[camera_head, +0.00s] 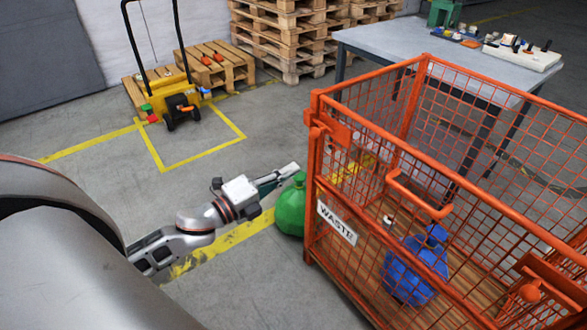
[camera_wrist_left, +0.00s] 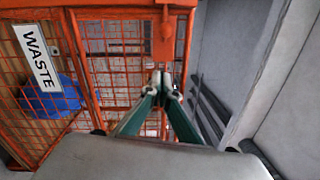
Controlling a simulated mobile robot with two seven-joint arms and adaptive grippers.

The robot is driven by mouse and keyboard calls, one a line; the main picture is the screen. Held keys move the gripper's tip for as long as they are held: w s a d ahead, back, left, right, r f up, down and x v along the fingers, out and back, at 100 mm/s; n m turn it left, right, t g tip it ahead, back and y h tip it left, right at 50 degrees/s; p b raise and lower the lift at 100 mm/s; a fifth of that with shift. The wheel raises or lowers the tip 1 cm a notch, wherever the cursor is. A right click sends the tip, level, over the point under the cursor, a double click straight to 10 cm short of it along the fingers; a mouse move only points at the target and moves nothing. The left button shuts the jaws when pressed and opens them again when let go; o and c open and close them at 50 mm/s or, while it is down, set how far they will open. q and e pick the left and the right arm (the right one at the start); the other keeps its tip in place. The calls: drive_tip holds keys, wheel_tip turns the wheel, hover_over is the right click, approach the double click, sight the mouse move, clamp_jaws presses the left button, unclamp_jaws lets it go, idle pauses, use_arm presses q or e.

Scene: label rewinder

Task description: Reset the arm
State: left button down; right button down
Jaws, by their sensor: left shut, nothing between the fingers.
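My left arm (camera_head: 205,222) reaches in from the left in the head view. Its gripper (camera_head: 294,169) is at the near left corner of the orange waste cage (camera_head: 315,165), just above a green bag. In the left wrist view the gripper (camera_wrist_left: 162,80) has its fingertips together, with nothing seen between them. The cage's orange frame (camera_wrist_left: 187,50) stands beyond the fingertips there. I cannot tell whether the gripper touches the cage. My right gripper is not in view.
The green bag (camera_head: 291,208) stands on the floor against the cage. Blue bags (camera_head: 412,270) lie inside the cage. A grey table (camera_head: 400,38) with small items stands behind. A yellow hand truck (camera_head: 180,100) and pallets (camera_head: 285,35) are at the back.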

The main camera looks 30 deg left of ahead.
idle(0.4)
